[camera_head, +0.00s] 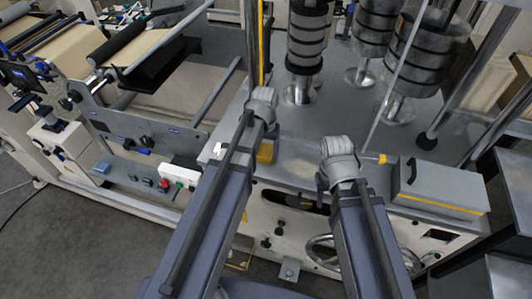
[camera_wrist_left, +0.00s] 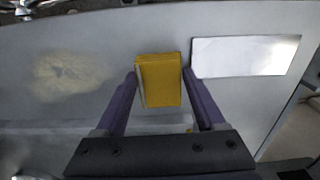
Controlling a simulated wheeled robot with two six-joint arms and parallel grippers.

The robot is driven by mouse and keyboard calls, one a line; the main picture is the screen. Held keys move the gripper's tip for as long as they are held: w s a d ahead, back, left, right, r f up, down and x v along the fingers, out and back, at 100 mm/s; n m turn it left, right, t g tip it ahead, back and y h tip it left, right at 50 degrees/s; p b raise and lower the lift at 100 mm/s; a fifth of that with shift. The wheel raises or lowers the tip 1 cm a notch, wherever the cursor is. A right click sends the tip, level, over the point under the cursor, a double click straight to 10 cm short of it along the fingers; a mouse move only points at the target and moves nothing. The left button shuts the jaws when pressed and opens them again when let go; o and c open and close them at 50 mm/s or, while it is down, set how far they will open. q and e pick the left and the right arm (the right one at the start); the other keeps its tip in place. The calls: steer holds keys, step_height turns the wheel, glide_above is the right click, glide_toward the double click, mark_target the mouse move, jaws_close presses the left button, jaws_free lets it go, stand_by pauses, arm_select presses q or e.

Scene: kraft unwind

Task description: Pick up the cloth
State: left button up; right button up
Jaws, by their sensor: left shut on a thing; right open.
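The cloth (camera_wrist_left: 160,82) is a yellow folded block-shaped piece in the left wrist view. It sits between the two purple fingers of my left gripper (camera_wrist_left: 160,76), which is shut on it. A yellow part of the cloth (camera_head: 265,152) also shows in the head view beside my left arm, on or just above the grey machine top; I cannot tell which. My left gripper's fingers are hidden in the head view. My right gripper (camera_head: 340,165) is over the machine top to the right, open, with its fingers mostly hidden behind the wrist.
A pale dusty patch (camera_wrist_left: 70,78) and a white plate (camera_wrist_left: 245,55) lie on the grey surface either side of the cloth. A grey box (camera_head: 437,187) stands at the right. Banded rollers (camera_head: 308,40) stand behind. Buttons and a handwheel (camera_head: 330,252) are on the front.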

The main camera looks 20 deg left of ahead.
arm_select(q)
steer(key=shift+c, duration=0.8)
steer(key=shift+r, duration=0.15)
